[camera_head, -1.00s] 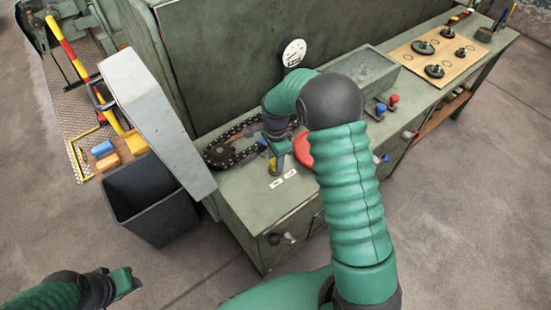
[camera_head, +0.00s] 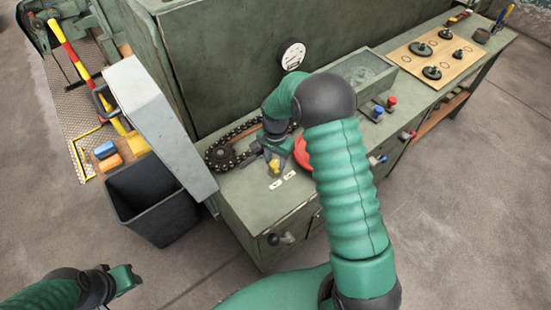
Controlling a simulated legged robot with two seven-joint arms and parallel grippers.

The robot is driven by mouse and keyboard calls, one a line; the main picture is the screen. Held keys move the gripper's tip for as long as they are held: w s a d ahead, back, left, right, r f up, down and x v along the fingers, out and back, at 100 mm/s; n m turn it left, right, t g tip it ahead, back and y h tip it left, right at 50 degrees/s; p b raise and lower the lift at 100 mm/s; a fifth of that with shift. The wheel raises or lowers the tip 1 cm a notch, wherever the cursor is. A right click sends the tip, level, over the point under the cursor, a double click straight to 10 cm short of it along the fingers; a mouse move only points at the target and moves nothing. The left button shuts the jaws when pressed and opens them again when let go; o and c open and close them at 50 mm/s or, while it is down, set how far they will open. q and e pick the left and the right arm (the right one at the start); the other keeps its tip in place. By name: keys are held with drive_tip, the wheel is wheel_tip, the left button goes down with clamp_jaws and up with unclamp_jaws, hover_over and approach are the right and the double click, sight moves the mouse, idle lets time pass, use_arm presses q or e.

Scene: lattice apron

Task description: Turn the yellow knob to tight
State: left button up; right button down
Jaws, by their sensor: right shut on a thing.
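The yellow knob (camera_head: 275,168) sits on the green bench top, near its front left, just behind two small white labels (camera_head: 283,180). My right gripper (camera_head: 273,158) reaches down over it from behind and is shut on it. The fingers and wrist hide part of the knob. The writing on the labels is too small to read. My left gripper (camera_head: 126,279) is at the bottom left, away from the bench, with nothing visible in it; its finger gap is unclear.
A chain loop (camera_head: 222,153) lies left of the knob, and a red round part (camera_head: 302,152) is close on its right, partly behind my arm. A tilted grey panel (camera_head: 155,120) and black bin (camera_head: 150,205) stand left. A dial gauge (camera_head: 291,54) is behind.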

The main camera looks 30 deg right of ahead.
drive_tip(key=n+p, duration=0.1)
drive_tip(key=n, duration=0.2)
drive_tip(key=shift+r+n, duration=0.15)
drive_tip(key=shift+n, duration=0.15)
drive_tip(key=n+p, duration=0.1)
drive_tip(key=n, duration=0.3)
drive_tip(key=shift+w+n, duration=0.1)
drive_tip(key=shift+n, duration=0.2)
drive_tip(key=n+p, duration=0.1)
drive_tip(key=n, duration=0.3)
drive_tip(key=shift+n+p, duration=0.3)
drive_tip(key=n+p, duration=0.1)
drive_tip(key=n, duration=0.2)
drive_tip(key=shift+n, duration=0.3)
drive_tip(key=n+p, duration=0.2)
drive_tip(key=n, duration=0.5)
drive_tip(key=n+p, duration=0.1)
drive_tip(key=n, duration=0.5)
drive_tip(key=shift+p, duration=0.4)
drive_tip(key=c, duration=1.1)
unclamp_jaws()
drive_tip(key=shift+c, duration=0.2)
drive_tip(key=shift+o, duration=1.2)
